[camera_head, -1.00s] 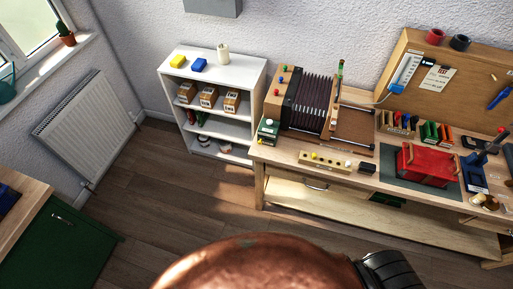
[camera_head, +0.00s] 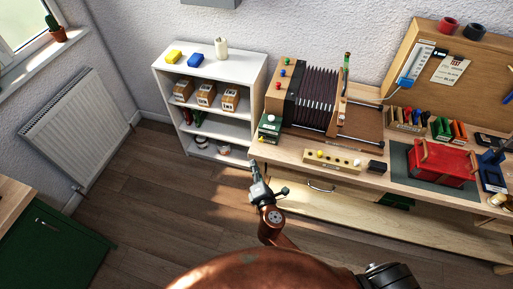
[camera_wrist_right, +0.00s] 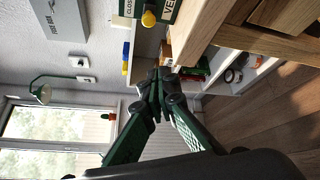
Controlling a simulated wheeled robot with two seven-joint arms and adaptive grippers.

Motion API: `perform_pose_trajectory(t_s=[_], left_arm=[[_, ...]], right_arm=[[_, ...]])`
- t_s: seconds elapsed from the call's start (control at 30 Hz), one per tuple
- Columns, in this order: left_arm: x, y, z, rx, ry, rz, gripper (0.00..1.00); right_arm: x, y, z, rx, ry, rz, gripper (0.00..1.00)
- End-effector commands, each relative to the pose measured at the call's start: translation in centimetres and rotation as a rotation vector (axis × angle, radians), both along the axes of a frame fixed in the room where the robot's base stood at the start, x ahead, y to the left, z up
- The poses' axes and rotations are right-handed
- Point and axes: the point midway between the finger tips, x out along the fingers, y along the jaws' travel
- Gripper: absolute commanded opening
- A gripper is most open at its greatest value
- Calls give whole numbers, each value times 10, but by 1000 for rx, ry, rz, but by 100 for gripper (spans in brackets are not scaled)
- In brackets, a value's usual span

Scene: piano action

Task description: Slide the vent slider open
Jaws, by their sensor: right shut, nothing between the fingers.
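A small dark green box (camera_head: 268,128) sits at the front left corner of the workbench. In the right wrist view a green and white panel (camera_wrist_right: 172,12) with a "CLOSED" label and a yellow knob (camera_wrist_right: 148,18) shows at the top edge, partly cut off. It appears to be the vent slider, with its knob near the "CLOSED" label. My right gripper (camera_head: 256,168) is just in front of and below the bench's left corner, apart from the green box. In the right wrist view its fingertips (camera_wrist_right: 159,82) are together, with nothing between them. My left gripper is not in view.
The workbench (camera_head: 290,158) has a drawer handle (camera_head: 321,187) on its front. A bellows device (camera_head: 316,98) stands behind the green box, and a strip with knobs (camera_head: 331,160) lies to its right. A white shelf (camera_head: 203,149) stands left of the bench. Open floor lies in front.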

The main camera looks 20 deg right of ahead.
Motion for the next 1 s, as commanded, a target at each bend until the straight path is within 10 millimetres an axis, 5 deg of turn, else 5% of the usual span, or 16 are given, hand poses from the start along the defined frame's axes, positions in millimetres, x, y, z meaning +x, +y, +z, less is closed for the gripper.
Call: perform_pose_trajectory(t_s=[0.43,0.93,1.0], left_arm=[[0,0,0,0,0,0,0],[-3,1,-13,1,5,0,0],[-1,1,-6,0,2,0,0]], right_arm=[[8,0,0,-1,-3,1,0],[101,-6,-15,-1,-2,0,0],[96,-18,-7,-1,-1,-3,0]])
